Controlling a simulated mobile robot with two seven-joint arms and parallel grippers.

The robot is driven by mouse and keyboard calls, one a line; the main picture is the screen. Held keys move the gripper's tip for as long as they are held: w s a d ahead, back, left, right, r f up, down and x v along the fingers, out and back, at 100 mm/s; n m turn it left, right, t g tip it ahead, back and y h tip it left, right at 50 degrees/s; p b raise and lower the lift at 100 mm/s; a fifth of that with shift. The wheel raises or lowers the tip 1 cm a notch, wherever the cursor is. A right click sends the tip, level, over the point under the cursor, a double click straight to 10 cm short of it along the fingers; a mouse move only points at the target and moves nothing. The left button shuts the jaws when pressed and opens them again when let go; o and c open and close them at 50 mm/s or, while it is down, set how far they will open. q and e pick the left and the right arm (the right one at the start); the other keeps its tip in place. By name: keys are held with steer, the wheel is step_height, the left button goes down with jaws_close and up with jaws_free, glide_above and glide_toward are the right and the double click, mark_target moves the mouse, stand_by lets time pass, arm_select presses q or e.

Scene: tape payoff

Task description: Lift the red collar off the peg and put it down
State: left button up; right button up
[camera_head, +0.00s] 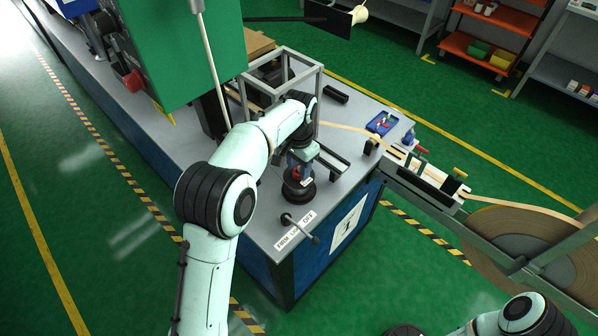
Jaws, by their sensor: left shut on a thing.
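The red collar (294,172) shows only as a small red patch, mostly hidden by my left gripper. My left gripper (299,168) points down at the front part of the grey machine table, shut on the collar. Directly below is a round black base (298,191) with a small white label. The peg itself is hidden behind the gripper, so I cannot tell whether the collar is still around it. My right arm shows at the bottom right; its gripper is out of view.
A lever with a black knob (314,239) and a white label plate stand near the table's front corner. A grey open frame (283,66) rises behind my left arm. A blue tray (382,122) sits to the right. A tape reel (525,250) stands beyond the table.

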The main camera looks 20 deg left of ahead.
arm_select(q)
steer(key=shift+r, duration=0.1)
step_height(320, 180, up, 20)
steer(key=p, duration=0.5)
arm_select(e)
steer(key=w+r, duration=0.5)
steer(key=r, duration=0.1)
steer(key=shift+w+r+t, duration=0.3)
steer(key=shift+w+t, duration=0.1)
arm_select(q)
steer(key=shift+s+f, duration=0.1)
steer(key=shift+f, duration=0.1)
arm_select(e)
steer(key=shift+s, duration=0.15)
